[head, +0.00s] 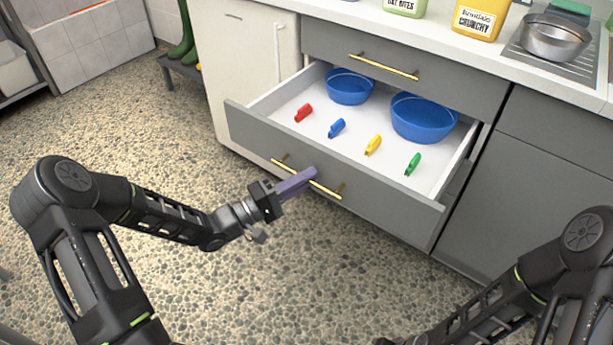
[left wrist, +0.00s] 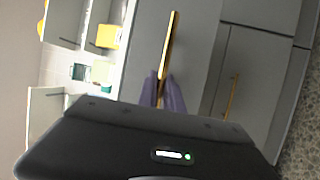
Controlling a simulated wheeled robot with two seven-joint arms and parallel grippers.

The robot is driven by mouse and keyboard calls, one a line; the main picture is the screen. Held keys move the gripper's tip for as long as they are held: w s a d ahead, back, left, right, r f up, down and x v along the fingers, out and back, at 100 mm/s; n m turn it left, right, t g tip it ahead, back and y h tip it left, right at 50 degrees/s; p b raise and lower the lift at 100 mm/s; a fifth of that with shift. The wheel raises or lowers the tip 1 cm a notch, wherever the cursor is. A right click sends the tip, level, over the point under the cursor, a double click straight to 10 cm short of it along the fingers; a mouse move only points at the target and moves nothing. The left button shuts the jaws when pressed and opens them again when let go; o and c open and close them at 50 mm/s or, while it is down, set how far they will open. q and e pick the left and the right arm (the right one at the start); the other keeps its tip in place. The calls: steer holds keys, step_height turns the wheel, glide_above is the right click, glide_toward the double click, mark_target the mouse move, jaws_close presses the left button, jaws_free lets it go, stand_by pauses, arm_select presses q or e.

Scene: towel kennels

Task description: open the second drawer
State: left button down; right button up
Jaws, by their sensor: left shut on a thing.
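The second drawer (head: 330,175) from the top is pulled well out of the grey cabinet, with its white inside showing. Its brass bar handle (head: 325,191) runs along the front panel. My left gripper (head: 307,176) has purple fingers and is shut on the handle near its middle. In the left wrist view the brass handle (left wrist: 170,50) passes between the purple fingers (left wrist: 164,90). My right arm shows at the lower right, but its gripper is out of view.
The drawer holds two blue bowls (head: 423,118) and several coloured clips (head: 373,145). The closed top drawer (head: 400,75) is above, under a counter with jars (head: 480,18) and a metal bowl (head: 553,38). The pebbled floor (head: 120,125) in front is clear.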

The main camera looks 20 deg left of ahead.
arm_select(q)
steer(key=c, duration=1.8)
jaws_free()
steer(key=shift+o, duration=0.2)
steer(key=p+v, duration=0.1)
steer(key=v, duration=0.6)
steer(key=shift+s+a, duration=0.2)
steer(key=shift+s, duration=0.1)
steer(key=shift+f, duration=0.1)
steer(key=shift+b+x, duration=0.55)
steer(key=shift+x, duration=3.5)
